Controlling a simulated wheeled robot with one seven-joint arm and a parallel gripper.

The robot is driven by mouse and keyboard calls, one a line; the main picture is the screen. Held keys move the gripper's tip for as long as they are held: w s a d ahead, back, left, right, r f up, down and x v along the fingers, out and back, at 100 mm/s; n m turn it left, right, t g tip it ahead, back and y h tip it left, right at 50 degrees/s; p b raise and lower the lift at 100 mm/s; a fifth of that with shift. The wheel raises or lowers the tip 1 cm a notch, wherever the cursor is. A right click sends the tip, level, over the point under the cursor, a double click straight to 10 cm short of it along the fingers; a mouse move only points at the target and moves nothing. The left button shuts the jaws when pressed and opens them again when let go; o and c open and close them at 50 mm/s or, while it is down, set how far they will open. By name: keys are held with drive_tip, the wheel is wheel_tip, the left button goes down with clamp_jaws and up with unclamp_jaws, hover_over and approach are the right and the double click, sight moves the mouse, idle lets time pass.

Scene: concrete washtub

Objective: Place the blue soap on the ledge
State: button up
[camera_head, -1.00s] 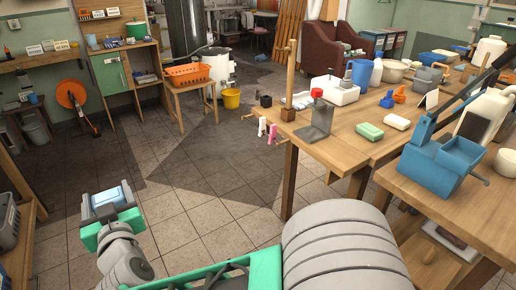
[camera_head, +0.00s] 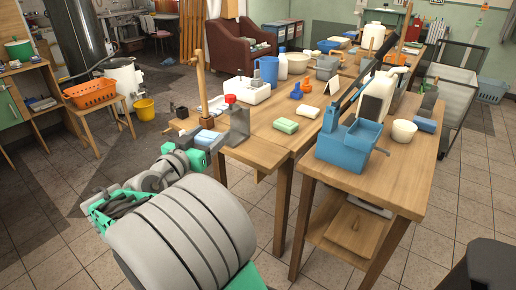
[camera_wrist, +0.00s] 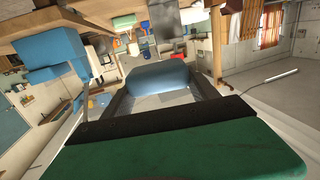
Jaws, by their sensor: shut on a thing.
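The blue soap (camera_head: 206,137) is held in my gripper (camera_head: 198,147), in front of the near left corner of the long wooden table (camera_head: 262,150). In the wrist view the blue soap (camera_wrist: 158,77) spans the gap between the two dark fingers, and my gripper is shut on it. From the head view I cannot tell whether the soap or gripper touches the table edge. No surface can be clearly made out as the ledge.
A green soap bar (camera_head: 286,125) and a white bar (camera_head: 307,111) lie on the table. A blue box-like container (camera_head: 348,145) stands on the nearer table.

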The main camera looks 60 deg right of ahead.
drive_tip(key=s+d+m+g, duration=0.3)
drive_tip(key=s+d+g, duration=0.1)
drive_tip(key=s+d, duration=0.25)
hover_over(264, 152)
wheel_tip(264, 152, down, 9)
drive_tip(key=shift+r+b, duration=0.1)
drive_tip(key=shift+b, duration=0.35)
wheel_tip(264, 152, down, 3)
drive_tip(key=shift+f+b, duration=0.1)
drive_tip(key=shift+b, duration=0.2)
drive_tip(key=shift+f, duration=0.15)
drive_tip(key=o, duration=1.5)
